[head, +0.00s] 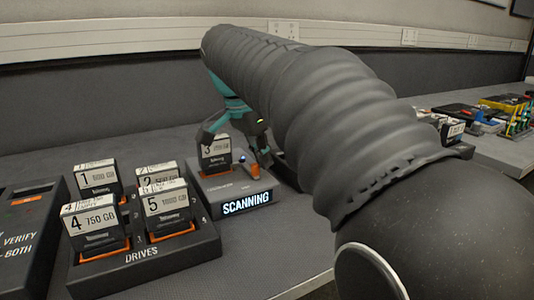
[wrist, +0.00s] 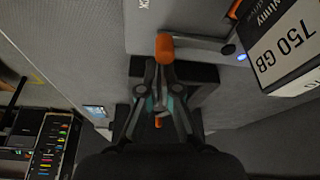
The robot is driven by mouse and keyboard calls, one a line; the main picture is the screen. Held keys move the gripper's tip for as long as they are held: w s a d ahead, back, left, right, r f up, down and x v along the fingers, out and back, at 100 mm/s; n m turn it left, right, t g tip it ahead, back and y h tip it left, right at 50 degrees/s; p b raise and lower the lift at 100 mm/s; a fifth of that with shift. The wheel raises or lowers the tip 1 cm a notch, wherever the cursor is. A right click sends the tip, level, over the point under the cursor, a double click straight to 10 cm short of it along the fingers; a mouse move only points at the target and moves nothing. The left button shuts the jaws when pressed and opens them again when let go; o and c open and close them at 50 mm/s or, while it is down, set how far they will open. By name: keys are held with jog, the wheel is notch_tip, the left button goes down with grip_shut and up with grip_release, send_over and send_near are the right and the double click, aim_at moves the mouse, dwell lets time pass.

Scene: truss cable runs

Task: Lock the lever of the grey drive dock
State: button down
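The grey drive dock (head: 232,192) stands right of the drive rack, with a lit "SCANNING" display on its front. Its body also shows at the top of the wrist view (wrist: 190,18). A drive labelled 3 (head: 216,150) stands upright in it; its 750 GB label (wrist: 287,48) shows in the wrist view. The lever's orange tip (head: 255,171) is at the dock's right side; it also shows in the wrist view (wrist: 165,47), with a dark arm running right. My gripper (head: 236,145) is over the dock. In the wrist view its fingertips (wrist: 160,68) are at the lever's tip; contact and finger gap are unclear.
A black drive rack (head: 150,255) with several numbered drives stands close on the left. A dark verify box (head: 28,240) is at the far left. Other gear (head: 485,115) lies at the far right. Bare bench (head: 265,245) shows in front of the dock.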

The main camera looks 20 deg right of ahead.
jog(key=shift+a, duration=0.2)
dwell(0.3)
jog(key=d, duration=0.4)
jog(key=shift+s+d, duration=0.15)
jog(key=shift+s, duration=0.1)
jog(key=w+p+v, duration=0.1)
jog(key=v, duration=0.9)
jog(key=shift+w, duration=0.1)
